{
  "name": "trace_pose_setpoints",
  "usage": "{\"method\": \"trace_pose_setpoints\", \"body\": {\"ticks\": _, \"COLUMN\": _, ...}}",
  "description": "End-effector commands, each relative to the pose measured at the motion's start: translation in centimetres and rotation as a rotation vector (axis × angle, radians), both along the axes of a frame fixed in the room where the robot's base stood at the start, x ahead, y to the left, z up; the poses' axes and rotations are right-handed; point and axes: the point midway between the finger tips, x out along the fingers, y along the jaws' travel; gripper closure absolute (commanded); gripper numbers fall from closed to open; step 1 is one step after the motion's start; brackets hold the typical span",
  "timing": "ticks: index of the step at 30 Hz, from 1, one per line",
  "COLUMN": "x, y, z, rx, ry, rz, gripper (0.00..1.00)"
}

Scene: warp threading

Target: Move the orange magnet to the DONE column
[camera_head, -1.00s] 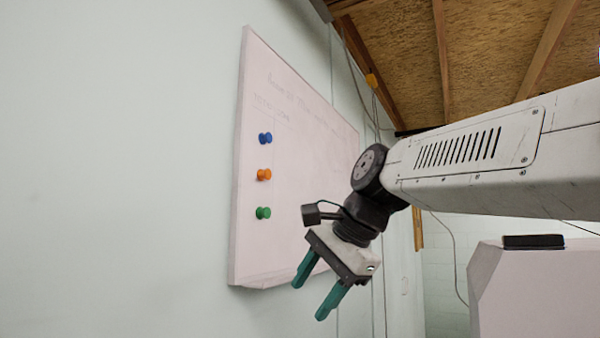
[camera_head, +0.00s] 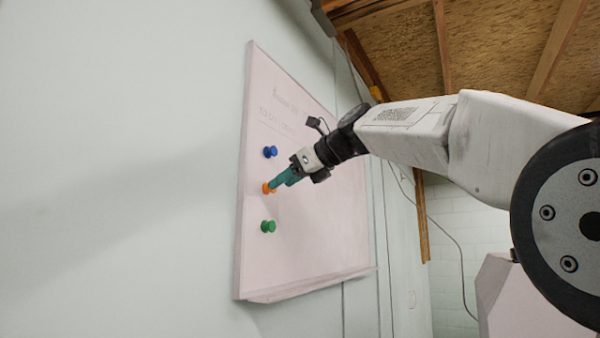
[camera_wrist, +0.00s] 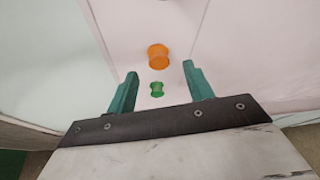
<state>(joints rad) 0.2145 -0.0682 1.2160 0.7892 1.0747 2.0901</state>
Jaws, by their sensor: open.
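The orange magnet (camera_head: 267,188) sits on the whiteboard (camera_head: 310,230), in the left column between the blue and green magnets. In the wrist view the orange magnet (camera_wrist: 158,56) is just beyond the fingertips, roughly centred between them. My gripper (camera_head: 275,184) is at the orange magnet in the head view, its teal fingers partly covering it. In the wrist view my gripper (camera_wrist: 157,78) is open, with a wide gap and nothing between the fingers. Whether a finger touches the magnet cannot be told. The DONE heading cannot be read clearly; faint writing shows near the board's top.
A blue magnet (camera_head: 270,152) is above the orange one and a green magnet (camera_head: 268,226) below it. The green magnet also shows in the wrist view (camera_wrist: 157,89). The board right of the magnets looks bare. A ledge (camera_head: 310,287) runs along the board's bottom.

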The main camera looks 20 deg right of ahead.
Motion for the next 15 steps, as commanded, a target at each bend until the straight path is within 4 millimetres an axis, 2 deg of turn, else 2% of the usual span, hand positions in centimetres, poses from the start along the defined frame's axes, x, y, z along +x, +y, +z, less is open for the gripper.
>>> {"method": "trace_pose_setpoints", "body": {"ticks": 6, "x": 1.34, "y": 0.81, "z": -0.62, "rx": -0.001, "ry": 0.000, "rz": 0.000, "gripper": 0.48}}
{"method": "trace_pose_setpoints", "body": {"ticks": 14, "x": 1.45, "y": 0.86, "z": -0.68, "rx": -0.001, "ry": -0.001, "rz": -0.001, "gripper": 0.48}}
{"method": "trace_pose_setpoints", "body": {"ticks": 15, "x": 1.45, "y": 0.86, "z": -0.68, "rx": -0.001, "ry": -0.001, "rz": -0.001, "gripper": 0.54}}
